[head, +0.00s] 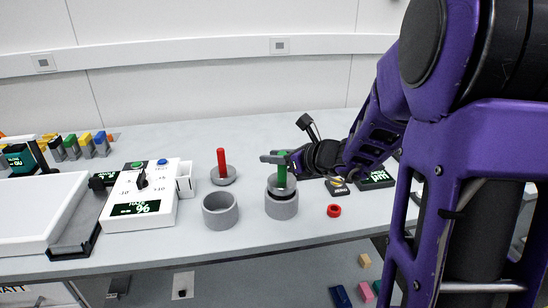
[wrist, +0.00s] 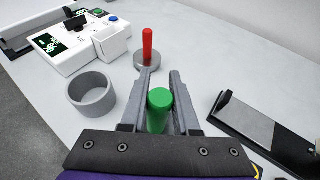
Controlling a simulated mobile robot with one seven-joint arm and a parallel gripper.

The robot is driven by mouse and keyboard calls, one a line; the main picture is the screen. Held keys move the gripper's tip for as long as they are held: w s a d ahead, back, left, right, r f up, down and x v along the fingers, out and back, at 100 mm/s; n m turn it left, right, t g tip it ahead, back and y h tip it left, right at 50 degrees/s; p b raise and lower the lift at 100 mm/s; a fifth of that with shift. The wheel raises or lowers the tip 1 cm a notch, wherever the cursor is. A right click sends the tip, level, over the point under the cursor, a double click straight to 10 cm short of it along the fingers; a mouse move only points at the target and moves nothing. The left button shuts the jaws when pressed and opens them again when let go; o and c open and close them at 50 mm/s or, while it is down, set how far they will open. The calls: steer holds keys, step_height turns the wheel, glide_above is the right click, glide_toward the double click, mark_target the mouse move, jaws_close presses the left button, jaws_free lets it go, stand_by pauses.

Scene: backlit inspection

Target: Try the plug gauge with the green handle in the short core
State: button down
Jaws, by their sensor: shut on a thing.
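The plug gauge with the green handle (head: 282,171) is upright in my gripper (head: 277,158). Its green handle (wrist: 158,112) stands between the two fingers of my gripper (wrist: 160,95) in the wrist view. Its grey disc is at the mouth of the right-hand grey ring-shaped core (head: 282,208), which looks the lower of two. I cannot tell whether the disc is just above the rim or slightly inside. That core is hidden in the wrist view. The other grey core (head: 220,212) stands open and empty to the left; it also shows in the wrist view (wrist: 91,95).
A red-handled plug gauge (head: 222,165) stands behind the cores. A white control box (head: 142,200) with a display stands at left. Dark devices (head: 375,179) lie right of my gripper. The table's front edge is close to the cores.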

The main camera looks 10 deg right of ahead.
steer(key=shift+r+p, duration=0.7)
steer(key=shift+r, duration=0.45)
step_height(320, 180, up, 4)
steer(key=p, duration=0.2)
step_height(320, 180, down, 6)
steer(key=b, duration=0.5)
steer(key=shift+f, duration=0.1)
steer(key=shift+f, duration=0.9)
stand_by(1.4)
steer(key=shift+r, duration=0.1)
steer(key=shift+r+p, duration=1.55)
steer(key=shift+r, duration=0.35)
steer(key=shift+r, duration=0.1)
